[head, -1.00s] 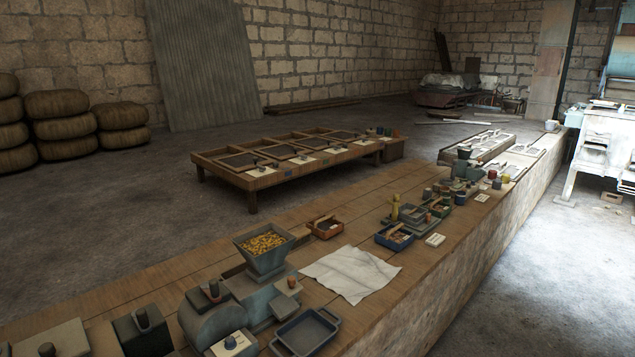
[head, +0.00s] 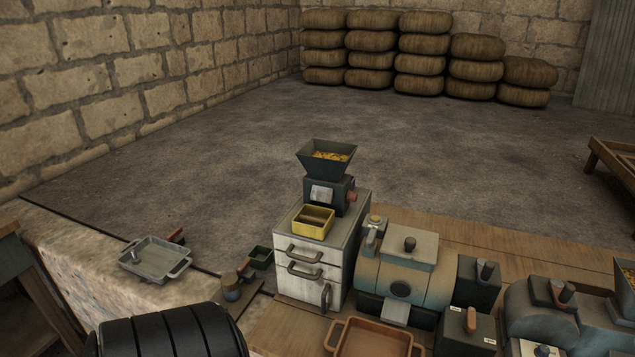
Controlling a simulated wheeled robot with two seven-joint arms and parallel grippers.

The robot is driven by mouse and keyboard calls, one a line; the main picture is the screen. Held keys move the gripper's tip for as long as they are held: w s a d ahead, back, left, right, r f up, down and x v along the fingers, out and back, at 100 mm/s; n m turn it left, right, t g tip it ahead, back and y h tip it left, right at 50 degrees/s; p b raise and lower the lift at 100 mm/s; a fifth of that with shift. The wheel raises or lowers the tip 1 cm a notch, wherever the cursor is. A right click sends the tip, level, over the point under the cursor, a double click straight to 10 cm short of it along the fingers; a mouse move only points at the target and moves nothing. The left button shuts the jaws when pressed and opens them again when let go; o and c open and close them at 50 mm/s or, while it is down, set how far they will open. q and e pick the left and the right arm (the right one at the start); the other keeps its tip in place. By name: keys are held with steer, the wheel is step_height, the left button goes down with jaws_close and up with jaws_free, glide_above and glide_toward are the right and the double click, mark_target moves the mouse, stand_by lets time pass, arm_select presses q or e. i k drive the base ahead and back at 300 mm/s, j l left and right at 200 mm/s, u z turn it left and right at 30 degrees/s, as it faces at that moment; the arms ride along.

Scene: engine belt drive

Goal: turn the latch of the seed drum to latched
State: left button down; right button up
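A rounded blue-grey drum-like machine (head: 398,272) with a flat grey lid and a dark knob stands on the wooden bench right of the white drawer cabinet. It has a dark round spot and a pale chute on its front. A second rounded blue-grey machine (head: 536,318) with a knobbed block on top is at the lower right, partly cut off by the frame edge. I cannot tell for sure which is the seed drum. I cannot make out a latch or its position. Neither of my grippers shows in the head view.
A white drawer cabinet (head: 307,270) carries a yellow tray (head: 312,222) and a hopper (head: 327,160) of yellow grains. A brown tray (head: 374,339) lies in front. A grey tray (head: 153,262) is at left. Stacked sacks (head: 421,66) stand at the back wall. The floor between is clear.

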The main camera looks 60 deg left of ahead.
mark_target(370, 239)
steer(key=u, duration=1.4)
